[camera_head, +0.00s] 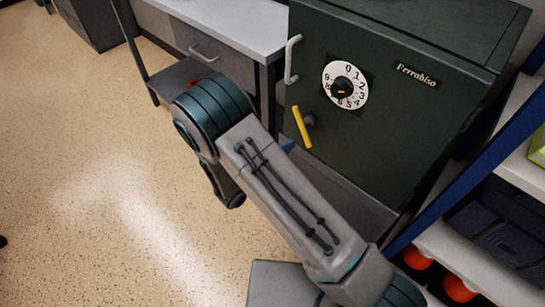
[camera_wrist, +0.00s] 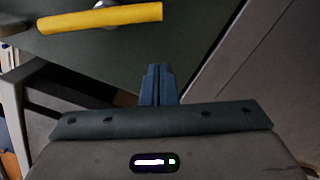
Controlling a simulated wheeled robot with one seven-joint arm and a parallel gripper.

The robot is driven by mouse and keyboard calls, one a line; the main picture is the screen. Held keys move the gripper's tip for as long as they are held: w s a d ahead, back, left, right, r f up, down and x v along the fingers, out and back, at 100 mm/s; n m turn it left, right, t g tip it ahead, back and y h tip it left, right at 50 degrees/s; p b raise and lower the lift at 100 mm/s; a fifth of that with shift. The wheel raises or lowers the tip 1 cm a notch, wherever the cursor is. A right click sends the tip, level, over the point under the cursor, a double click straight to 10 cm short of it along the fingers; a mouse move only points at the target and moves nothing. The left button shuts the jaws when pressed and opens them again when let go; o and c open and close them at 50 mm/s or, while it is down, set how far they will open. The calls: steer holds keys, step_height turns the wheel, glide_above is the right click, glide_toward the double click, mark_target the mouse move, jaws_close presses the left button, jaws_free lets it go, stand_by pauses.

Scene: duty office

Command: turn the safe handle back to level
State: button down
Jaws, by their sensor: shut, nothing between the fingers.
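The safe (camera_head: 440,75) is dark green and closed. In the wrist view the handle (camera_wrist: 100,18) crosses the top left as a slightly sloping bar in front of the green door. My gripper (camera_wrist: 157,70) is shut and empty, its blue fingers together below and right of the handle, apart from it in the picture. In the head view my arm hides most of the gripper; a small blue bit shows just below the handle.
A white numbered dial (camera_head: 345,85) and a pale grab bar (camera_head: 292,59) are on the safe's front. A desk (camera_head: 225,25) stands to the left. A blue-framed shelf (camera_head: 450,190) with orange balls (camera_head: 458,289) is at right.

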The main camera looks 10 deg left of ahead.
steer(key=shift+s+d+r, duration=0.45)
steer(key=shift+d+r, duration=0.05)
steer(key=shift+d, duration=0.2)
steer(key=shift+s+d+r, duration=0.45)
steer(key=shift+d, duration=0.2)
